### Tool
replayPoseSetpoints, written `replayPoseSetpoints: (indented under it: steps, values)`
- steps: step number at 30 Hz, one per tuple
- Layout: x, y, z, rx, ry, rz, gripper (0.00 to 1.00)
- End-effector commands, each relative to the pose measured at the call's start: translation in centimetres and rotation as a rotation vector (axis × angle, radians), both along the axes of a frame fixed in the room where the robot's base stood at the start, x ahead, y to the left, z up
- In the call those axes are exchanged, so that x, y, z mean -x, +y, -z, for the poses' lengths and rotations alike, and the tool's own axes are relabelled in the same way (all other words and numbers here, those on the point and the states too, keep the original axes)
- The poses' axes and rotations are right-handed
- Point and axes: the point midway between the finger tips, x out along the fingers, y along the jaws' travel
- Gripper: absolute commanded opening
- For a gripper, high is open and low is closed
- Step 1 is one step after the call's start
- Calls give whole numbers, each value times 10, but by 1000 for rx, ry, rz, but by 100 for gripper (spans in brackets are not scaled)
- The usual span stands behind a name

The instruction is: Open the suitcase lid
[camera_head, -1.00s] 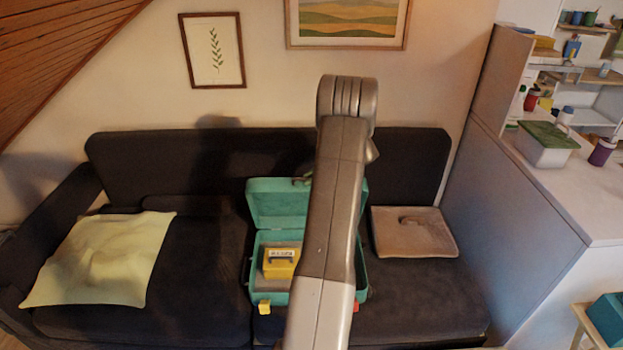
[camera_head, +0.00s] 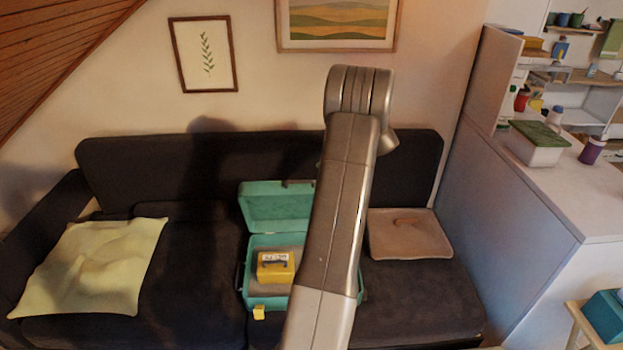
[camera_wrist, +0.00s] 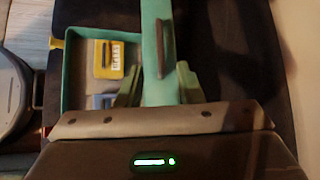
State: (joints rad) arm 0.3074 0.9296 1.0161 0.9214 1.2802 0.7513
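The teal suitcase (camera_head: 268,304) sits on the sofa with its lid (camera_head: 275,209) standing raised at the back. A dark handle (camera_head: 298,183) shows at the lid's top edge. Inside the suitcase is a yellow box with a label and handle (camera_head: 275,268). In the wrist view, the lid (camera_wrist: 152,20) is seen nearly edge-on, its handle (camera_wrist: 165,48) facing right. My gripper (camera_wrist: 159,80) has its fingers apart, one on each side of the lid's edge; whether they touch it is unclear. My arm hides the gripper and the suitcase's right part in the head view.
A yellow-green cushion (camera_head: 100,265) lies on the dark sofa (camera_head: 190,280) at left. A flat brown case (camera_head: 408,236) lies right of the suitcase. A partition (camera_head: 505,190) and counter stand at right. A low stool (camera_head: 590,325) holds a teal box at lower right.

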Motion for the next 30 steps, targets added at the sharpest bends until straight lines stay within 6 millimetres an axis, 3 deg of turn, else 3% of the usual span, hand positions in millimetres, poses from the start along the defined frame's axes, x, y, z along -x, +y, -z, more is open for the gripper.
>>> replayPoseSetpoints:
  steps: [6, 12, 23, 30]
  values:
    - [10, -27, -23, 1, -1, 2, 33]
    - [13, -34, -30, 0, 1, -1, 33]
    - [13, -32, -29, 0, 1, -1, 33]
    - [5, -11, -11, 0, 4, -2, 33]
